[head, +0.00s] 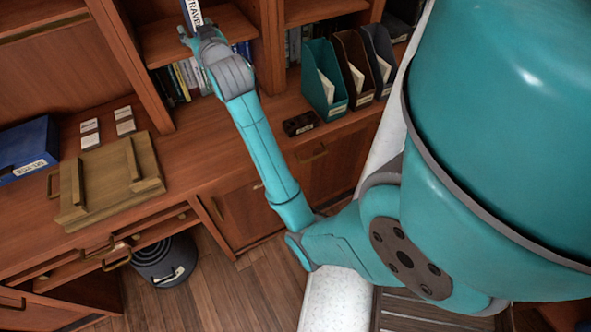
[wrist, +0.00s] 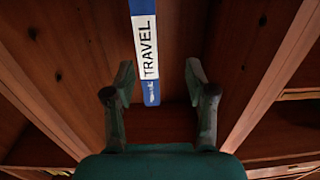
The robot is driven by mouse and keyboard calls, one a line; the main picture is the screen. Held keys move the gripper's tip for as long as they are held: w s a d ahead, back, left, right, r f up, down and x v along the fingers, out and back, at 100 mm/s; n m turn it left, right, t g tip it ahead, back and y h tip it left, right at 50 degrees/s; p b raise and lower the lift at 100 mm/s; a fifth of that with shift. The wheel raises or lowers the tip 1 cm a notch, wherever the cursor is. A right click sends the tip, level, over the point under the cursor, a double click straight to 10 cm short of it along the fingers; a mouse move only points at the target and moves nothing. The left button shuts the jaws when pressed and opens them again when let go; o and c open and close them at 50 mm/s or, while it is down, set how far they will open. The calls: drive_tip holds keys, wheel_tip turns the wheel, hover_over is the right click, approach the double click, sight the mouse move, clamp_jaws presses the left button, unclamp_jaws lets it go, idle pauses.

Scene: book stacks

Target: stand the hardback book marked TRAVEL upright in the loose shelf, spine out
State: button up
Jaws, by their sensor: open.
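The TRAVEL book (wrist: 153,100) is blue with a white spine label. In the wrist view it stands upright, spine towards me, inside a wooden shelf bay (wrist: 85,60); its top is cut off. It also shows at the top edge of the head view (head: 187,5), partly cut off. My gripper (wrist: 160,73) is open, with one finger on each side of the book's lower part and a visible gap on both sides. In the head view my gripper (head: 192,32) is at the front of the upper shelf bay (head: 235,22).
Below that shelf is a row of books (head: 183,78). Teal (head: 322,85), brown (head: 352,65) and dark (head: 379,55) file holders stand to the right on the counter, with a small dark block (head: 299,123) before them. A wooden tray (head: 105,180) and a blue box (head: 25,145) lie left.

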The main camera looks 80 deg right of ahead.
drive_tip(key=s+a+f+n+t+y, duration=0.1)
drive_tip(key=s+a+f+n+y, duration=0.2)
drive_tip(key=a+f, duration=0.9)
drive_tip(key=s+a+f+n+t+y, duration=0.2)
drive_tip(key=s+a+f+y, duration=0.2)
drive_tip(key=a+f, duration=0.85)
drive_tip(key=s+a+f+n+y, duration=0.2)
drive_tip(key=s+a+y, duration=0.1)
drive_tip(key=s+a, duration=0.95)
drive_tip(key=s+a+r+n+y, duration=0.1)
drive_tip(key=s+a, duration=0.2)
drive_tip(key=s, duration=0.4)
drive_tip(key=s+a+r+n+y, duration=0.1)
drive_tip(key=s+a+y, duration=0.1)
drive_tip(key=s, duration=0.5)
drive_tip(key=shift+s+a+r, duration=0.25)
drive_tip(key=shift+s+a, duration=0.15)
drive_tip(key=shift+a, duration=0.3)
